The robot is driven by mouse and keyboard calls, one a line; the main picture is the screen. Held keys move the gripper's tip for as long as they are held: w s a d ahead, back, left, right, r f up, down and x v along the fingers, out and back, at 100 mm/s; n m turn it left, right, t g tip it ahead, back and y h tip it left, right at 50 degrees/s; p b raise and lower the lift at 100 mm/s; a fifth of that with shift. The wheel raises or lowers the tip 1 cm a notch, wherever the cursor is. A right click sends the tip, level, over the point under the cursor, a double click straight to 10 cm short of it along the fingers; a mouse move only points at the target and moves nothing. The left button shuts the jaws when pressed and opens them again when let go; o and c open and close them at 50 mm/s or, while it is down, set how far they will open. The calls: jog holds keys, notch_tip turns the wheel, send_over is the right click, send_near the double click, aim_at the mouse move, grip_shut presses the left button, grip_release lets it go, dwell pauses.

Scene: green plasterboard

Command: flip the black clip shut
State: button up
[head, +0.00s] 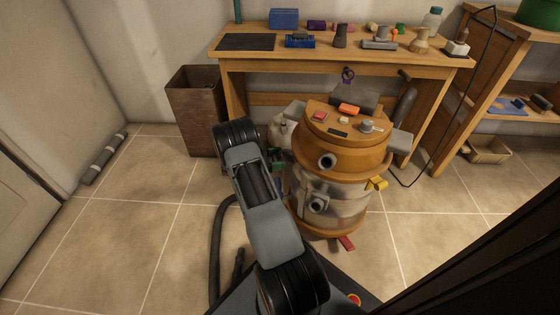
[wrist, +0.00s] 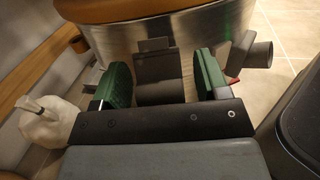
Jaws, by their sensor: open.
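The black clip (wrist: 160,72) is a dark plate with a narrower tab above it, on the steel side of the drum vacuum below its orange lid, in the wrist view. My gripper (wrist: 163,78) is open, with one green finger pad on each side of the clip and a gap on both sides. I cannot tell whether the clip's flap touches the drum at its upper end.
A yellow clip (head: 376,183) sticks out at the vacuum's right and a red pedal-like piece (head: 346,243) at its foot. A pale bottle-like object (wrist: 50,122) is left of my gripper. A workbench (head: 340,60) stands behind. Floor at left is mostly clear, with a hose (head: 217,245).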

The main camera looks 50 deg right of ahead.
jog(key=shift+s+d, duration=0.3)
jog(key=shift+d, duration=0.1)
jog(key=shift+c, duration=0.3)
